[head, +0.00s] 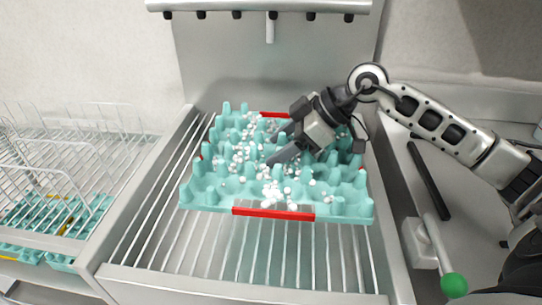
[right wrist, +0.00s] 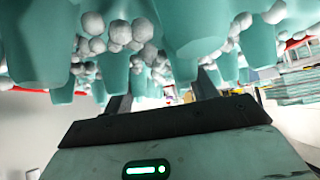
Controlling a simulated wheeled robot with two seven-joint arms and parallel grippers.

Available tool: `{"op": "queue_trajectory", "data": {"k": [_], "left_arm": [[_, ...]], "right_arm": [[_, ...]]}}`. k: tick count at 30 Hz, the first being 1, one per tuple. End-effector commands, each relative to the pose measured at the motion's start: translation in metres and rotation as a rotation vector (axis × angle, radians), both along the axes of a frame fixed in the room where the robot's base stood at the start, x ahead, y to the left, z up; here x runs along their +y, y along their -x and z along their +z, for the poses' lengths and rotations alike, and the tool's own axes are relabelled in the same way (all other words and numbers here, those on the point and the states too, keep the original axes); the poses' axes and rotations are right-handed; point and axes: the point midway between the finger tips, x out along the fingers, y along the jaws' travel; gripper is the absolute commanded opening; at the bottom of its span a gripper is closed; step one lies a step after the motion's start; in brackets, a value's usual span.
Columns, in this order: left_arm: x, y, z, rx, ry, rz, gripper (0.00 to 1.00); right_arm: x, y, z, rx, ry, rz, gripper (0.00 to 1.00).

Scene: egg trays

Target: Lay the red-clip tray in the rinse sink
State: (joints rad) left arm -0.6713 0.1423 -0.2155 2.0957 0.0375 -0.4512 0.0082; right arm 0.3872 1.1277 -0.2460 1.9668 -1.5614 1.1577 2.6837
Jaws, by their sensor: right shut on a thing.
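The red-clip tray (head: 345,208) is a teal egg tray with red clips (head: 273,211) on its near and far edges. White foam-like beads cover much of its top. It lies roughly level over the bars of the metal sink (head: 132,278); I cannot tell whether it touches them. My right gripper (head: 274,159) reaches in from the right and is shut on the tray near its middle. In the right wrist view, my right gripper's fingers (right wrist: 162,97) run in among teal pegs (right wrist: 190,30), and their tips are partly hidden. My left gripper is not in view.
A nozzle rail (head: 258,6) hangs above the sink. A wire rack (head: 95,150) stands at the left, with other teal trays (head: 50,215) bearing yellow clips under it. A lever with a green knob (head: 453,286) stands at the right. The sink's front bars are bare.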

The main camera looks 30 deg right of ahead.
Motion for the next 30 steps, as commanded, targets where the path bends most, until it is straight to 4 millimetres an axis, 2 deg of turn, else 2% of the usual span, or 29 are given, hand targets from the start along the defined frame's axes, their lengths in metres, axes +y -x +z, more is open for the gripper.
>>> {"op": "queue_trajectory", "data": {"k": [3,6,13,18,29,30], "left_arm": [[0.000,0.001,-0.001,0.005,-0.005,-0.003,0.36],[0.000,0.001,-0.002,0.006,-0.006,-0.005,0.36],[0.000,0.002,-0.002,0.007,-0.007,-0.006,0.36],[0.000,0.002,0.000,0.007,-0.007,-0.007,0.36],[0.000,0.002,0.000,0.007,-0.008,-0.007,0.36],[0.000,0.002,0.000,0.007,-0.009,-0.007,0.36]], "right_arm": [[0.002,-0.017,-0.020,0.001,-0.005,-0.001,0.24],[0.002,-0.025,-0.032,0.002,-0.003,-0.001,0.24],[0.003,-0.036,-0.045,0.003,-0.002,0.001,0.24],[0.003,-0.034,-0.070,0.005,-0.001,0.001,0.24],[0.002,-0.034,-0.075,0.002,0.001,0.000,0.24],[0.002,-0.034,-0.076,0.003,0.002,0.000,0.63]]}}
